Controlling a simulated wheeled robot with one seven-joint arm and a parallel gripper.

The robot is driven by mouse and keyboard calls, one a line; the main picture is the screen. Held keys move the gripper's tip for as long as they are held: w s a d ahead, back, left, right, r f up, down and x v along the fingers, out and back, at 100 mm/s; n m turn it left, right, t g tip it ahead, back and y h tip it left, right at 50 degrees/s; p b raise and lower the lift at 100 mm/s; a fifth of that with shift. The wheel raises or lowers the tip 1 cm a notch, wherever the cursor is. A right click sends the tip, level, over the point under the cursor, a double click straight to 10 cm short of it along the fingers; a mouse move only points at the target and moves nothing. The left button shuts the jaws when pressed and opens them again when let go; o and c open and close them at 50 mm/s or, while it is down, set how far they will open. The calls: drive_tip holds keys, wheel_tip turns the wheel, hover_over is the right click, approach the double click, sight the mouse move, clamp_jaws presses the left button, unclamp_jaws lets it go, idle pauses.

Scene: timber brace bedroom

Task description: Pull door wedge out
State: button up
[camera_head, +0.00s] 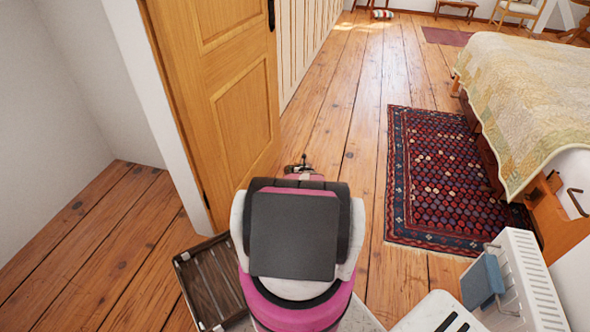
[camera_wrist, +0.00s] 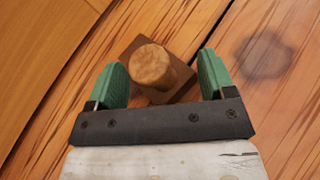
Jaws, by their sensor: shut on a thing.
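The door wedge (camera_wrist: 152,66) shows in the wrist view as a brown wooden piece with a round, knob-like top on a darker square base, at the floor near the door. My gripper (camera_wrist: 163,84) has one green fingertip on each side of it and is shut on it. The exact contact is hard to see. The wooden door (camera_head: 235,105) stands at the left in the head view and its lower face fills the left of the wrist view (camera_wrist: 40,50). In the head view my arm hides the wedge, and only a bit of my gripper (camera_head: 298,168) shows beyond it.
A patterned red rug (camera_head: 440,170) lies right of my arm, beside the bed (camera_head: 530,90). A dark slatted crate (camera_head: 212,285) is at the lower left, and a white radiator-like unit (camera_head: 525,285) at the lower right. Plank floor (camera_head: 350,120) ahead is clear.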

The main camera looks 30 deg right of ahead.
drive_tip(key=shift+s+d, duration=0.6)
drive_tip(key=shift+s, duration=0.25)
drive_tip(key=shift+s+d, duration=0.6)
drive_tip(key=shift+s, duration=0.2)
drive_tip(key=shift+c, duration=0.2)
drive_tip(key=o, duration=0.9)
